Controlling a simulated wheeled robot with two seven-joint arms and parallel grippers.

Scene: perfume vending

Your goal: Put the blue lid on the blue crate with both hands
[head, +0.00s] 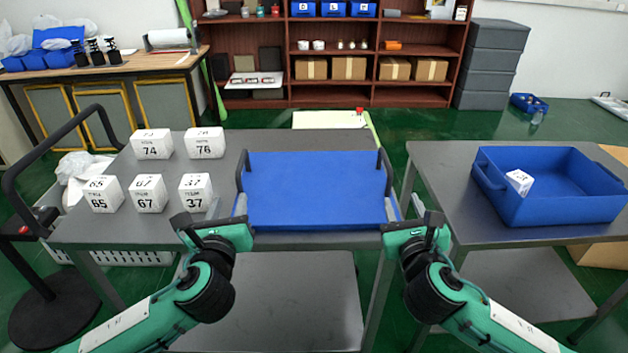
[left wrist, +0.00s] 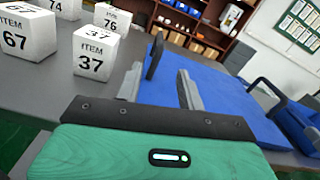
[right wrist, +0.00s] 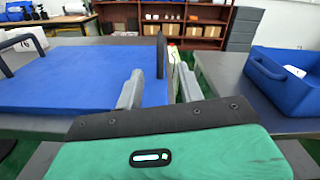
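The blue lid (head: 315,190) lies flat on the middle grey table, with a dark upright handle at its left edge (head: 243,171) and another at its right edge (head: 384,172). The blue crate (head: 555,206) stands open on the right table, with a white numbered box (head: 519,182) inside. My left gripper (head: 226,210) is open and empty at the lid's near left corner; the lid also shows in the left wrist view (left wrist: 225,105). My right gripper (head: 406,210) is open and empty at the near right corner; the lid also shows in the right wrist view (right wrist: 80,80). Contact cannot be told.
Several white numbered boxes (head: 147,193) stand on the table left of the lid. A gap separates the middle table from the right table (head: 440,165). A black-handled cart (head: 45,235) stands at the left. Shelves (head: 340,85) line the back wall.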

